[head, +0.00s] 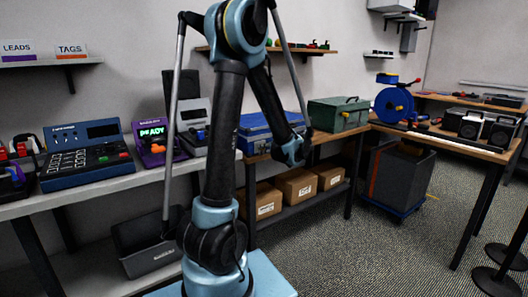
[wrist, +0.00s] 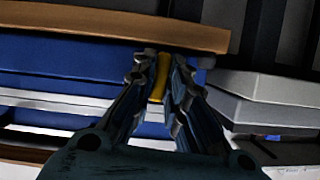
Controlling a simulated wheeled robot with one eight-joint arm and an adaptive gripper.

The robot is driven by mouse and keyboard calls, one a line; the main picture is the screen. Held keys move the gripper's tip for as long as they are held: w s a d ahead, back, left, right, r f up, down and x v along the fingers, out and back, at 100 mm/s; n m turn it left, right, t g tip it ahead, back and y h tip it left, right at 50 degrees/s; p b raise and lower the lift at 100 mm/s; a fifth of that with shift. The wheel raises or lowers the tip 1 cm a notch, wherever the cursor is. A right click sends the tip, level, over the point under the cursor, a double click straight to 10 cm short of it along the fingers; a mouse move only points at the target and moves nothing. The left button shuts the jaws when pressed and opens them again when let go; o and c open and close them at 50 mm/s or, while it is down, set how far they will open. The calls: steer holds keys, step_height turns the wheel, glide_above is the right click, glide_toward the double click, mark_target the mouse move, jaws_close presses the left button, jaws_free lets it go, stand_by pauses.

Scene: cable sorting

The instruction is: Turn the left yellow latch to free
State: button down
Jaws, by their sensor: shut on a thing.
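The blue case (head: 256,131) sits on the wooden bench behind my arm in the head view. Its blue front (wrist: 60,70) fills the left and middle of the wrist view. A yellow latch (wrist: 158,78) stands between the fingertips of my gripper (wrist: 160,72), running nearly lengthwise in the picture with a slight tilt. The two fingers are closed in on its two sides. The fingers hide part of the latch and the case front around it. In the head view my arm covers part of the case, and no latch can be made out there.
A green case (head: 338,115) stands right of the blue case. Cardboard boxes (head: 297,186) sit on the shelf below. A wooden edge (wrist: 110,22) crosses the wrist view close to the fingertips. Grey boxes (wrist: 265,100) are at its right. Floor at the right is partly free.

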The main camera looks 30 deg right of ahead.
steer(key=shift+n, duration=0.4)
stand_by(0.3)
steer(key=c, duration=1.6)
jaws_free()
steer(key=shift+s, duration=0.1)
steer(key=a+v, duration=0.1)
steer(key=v, duration=1)
steer(key=shift+s+d+r, duration=0.2)
steer(key=shift+s+d, duration=0.05)
steer(key=shift+d, duration=0.1)
